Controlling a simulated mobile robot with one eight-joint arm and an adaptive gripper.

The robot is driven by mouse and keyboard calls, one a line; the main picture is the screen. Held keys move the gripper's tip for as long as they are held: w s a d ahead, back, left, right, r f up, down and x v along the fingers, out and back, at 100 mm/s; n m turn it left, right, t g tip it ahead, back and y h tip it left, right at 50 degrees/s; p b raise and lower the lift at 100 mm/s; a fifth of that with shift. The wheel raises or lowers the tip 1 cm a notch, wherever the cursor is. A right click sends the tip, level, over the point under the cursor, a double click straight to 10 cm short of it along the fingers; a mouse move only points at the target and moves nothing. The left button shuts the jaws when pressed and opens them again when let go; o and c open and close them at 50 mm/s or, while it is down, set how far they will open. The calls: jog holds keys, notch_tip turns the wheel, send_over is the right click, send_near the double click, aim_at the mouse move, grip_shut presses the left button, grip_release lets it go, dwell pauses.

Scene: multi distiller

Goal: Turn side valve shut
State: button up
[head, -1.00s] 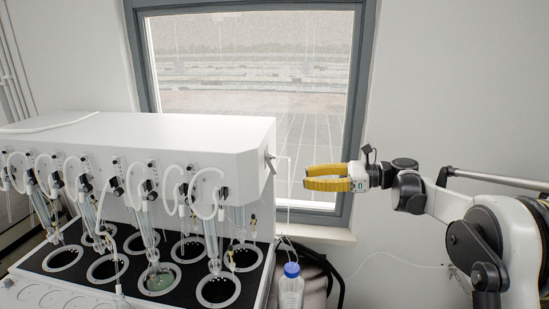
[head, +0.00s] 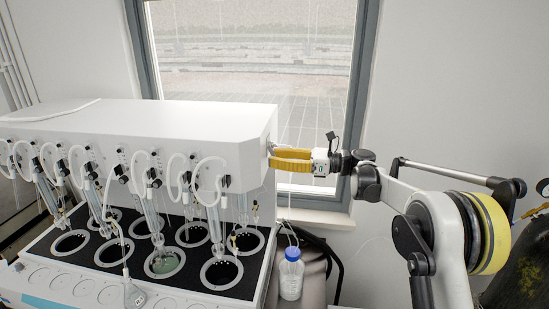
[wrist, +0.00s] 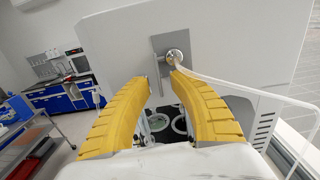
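The side valve (wrist: 174,56) shows in the wrist view as a round metal fitting on a grey plate on the white side wall of the distiller (wrist: 112,42). A white tube runs from it to the right. The valve is just beyond the fingertips, nearer the right one. In the head view my gripper (head: 270,156) is close to the right end of the distiller (head: 200,125), and the valve is mostly hidden there. I cannot tell whether the fingers touch it.
A bottle with a blue cap (head: 291,275) stands below my gripper. A window (head: 315,110) is behind it. Glassware and white tubes line the distiller's front. Blue cabinets (wrist: 60,98) and a cart (wrist: 30,140) are at the left of the wrist view.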

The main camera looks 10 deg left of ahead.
jog(key=shift+a, duration=0.15)
jog(key=shift+c, duration=0.5)
grip_shut()
jog(key=shift+a+f+y+b, duration=0.15)
jog(key=shift+f+y+b, duration=0.2)
jog(key=shift+b, duration=0.5)
jog(key=shift+r+y+b, duration=0.2)
jog(key=shift+y+b, duration=0.1)
jog(key=shift+y, duration=0.05)
jog(key=shift+r, duration=0.1)
jog(key=shift+c, duration=1.7)
grip_release()
jog(key=o, duration=0.4)
jog(key=shift+o, duration=0.2)
